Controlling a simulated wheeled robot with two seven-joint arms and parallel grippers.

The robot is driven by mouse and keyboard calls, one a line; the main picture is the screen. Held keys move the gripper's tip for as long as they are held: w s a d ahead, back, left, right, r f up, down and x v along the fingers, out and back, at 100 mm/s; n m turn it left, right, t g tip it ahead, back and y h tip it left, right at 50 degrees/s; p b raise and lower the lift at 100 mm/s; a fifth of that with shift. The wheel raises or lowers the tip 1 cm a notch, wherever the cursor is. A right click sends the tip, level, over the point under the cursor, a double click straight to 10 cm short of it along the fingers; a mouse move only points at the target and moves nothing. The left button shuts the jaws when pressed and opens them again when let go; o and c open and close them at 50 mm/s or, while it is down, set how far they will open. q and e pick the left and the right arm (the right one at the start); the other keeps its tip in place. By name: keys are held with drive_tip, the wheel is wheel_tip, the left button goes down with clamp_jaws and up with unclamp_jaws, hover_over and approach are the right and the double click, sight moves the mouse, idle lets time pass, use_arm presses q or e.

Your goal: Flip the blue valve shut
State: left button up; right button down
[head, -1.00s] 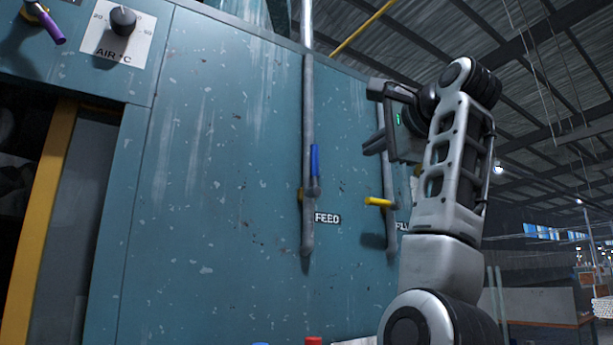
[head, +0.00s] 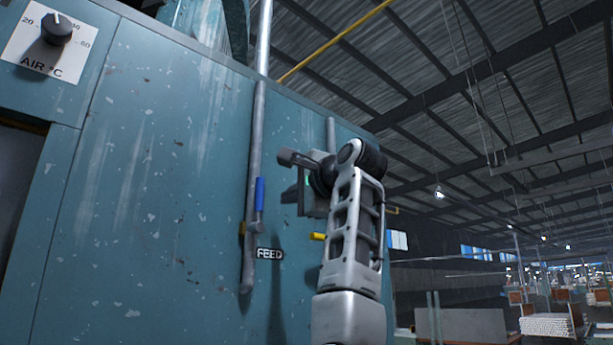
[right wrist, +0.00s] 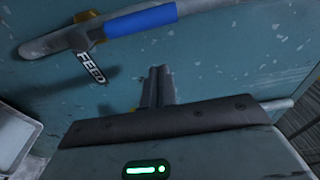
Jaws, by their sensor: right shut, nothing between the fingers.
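The blue valve handle (head: 259,193) stands upright, in line with the grey feed pipe (head: 255,130) on the teal panel, just above the FEED label (head: 270,254). In the right wrist view the blue handle (right wrist: 141,20) lies along the pipe near the top edge. My right gripper (head: 284,176) is just right of the handle in the head view, with a gap between them. In the right wrist view its fingers (right wrist: 158,74) are together and empty, pointing toward the panel, apart from the handle. My left gripper is not in view.
A yellow valve handle (head: 318,236) sticks out sideways right of the FEED label, partly hidden by my right arm. A second grey pipe (head: 331,132) runs above it. An AIR °C dial (head: 55,29) is at the upper left. Open hall lies to the right.

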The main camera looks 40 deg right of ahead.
sight(257, 203)
drive_tip(key=a, duration=0.2)
drive_tip(key=shift+w+a, duration=0.25)
drive_tip(key=shift+a, duration=0.15)
drive_tip(key=shift+s+a, duration=0.2)
drive_tip(key=shift+a, duration=0.25)
